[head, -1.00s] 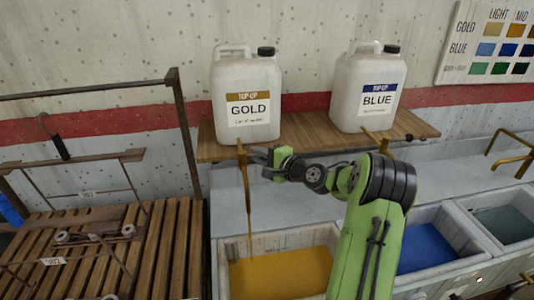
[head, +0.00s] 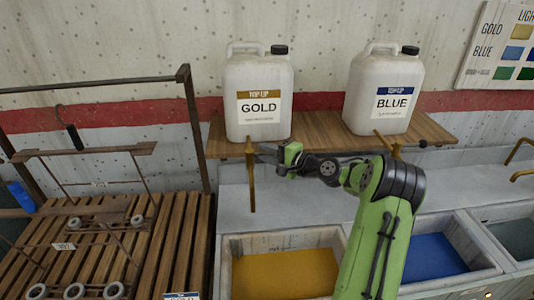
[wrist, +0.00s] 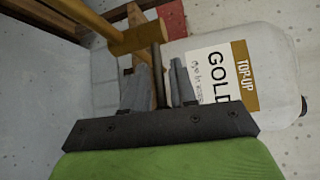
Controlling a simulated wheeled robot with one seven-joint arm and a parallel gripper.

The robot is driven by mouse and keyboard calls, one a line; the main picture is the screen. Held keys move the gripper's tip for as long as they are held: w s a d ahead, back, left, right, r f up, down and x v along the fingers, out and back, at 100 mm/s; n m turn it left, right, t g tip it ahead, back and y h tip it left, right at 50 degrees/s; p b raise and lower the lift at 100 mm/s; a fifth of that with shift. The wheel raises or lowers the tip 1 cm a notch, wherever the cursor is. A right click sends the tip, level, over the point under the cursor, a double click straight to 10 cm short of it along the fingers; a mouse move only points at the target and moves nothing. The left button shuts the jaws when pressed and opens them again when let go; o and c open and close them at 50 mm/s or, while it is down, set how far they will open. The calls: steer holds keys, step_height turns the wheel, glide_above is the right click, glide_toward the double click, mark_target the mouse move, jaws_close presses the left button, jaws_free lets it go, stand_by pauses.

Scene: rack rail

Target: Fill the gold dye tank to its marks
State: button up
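The gold tank (head: 285,272) is the left trough in the head view, holding gold dye below its rim; I cannot make out its marks. Above it hangs a brass tap (head: 251,185), which also shows in the wrist view (wrist: 135,40). No stream shows under the spout. The white GOLD jug (head: 259,80) stands on the shelf behind the tap; its label faces out in the wrist view (wrist: 215,85). My gripper (head: 268,152) is at the tap's head. In the wrist view its fingers (wrist: 160,85) stand apart, with a thin dark lever (wrist: 157,75) between them.
A BLUE jug (head: 384,90) stands on the wooden shelf (head: 322,135) to the right. The blue tank (head: 433,257) is right of my arm, with another trough beyond. A slatted wooden rack (head: 180,245) with a metal frame fills the left. A colour chart (head: 505,45) hangs at upper right.

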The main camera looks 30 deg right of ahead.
steer(key=shift+o, duration=0.7)
steer(key=shift+d+f, duration=0.1)
steer(key=shift+d, duration=0.05)
steer(key=v, duration=1.5)
steer(key=shift+s+p, duration=0.35)
steer(key=shift+d, duration=0.1)
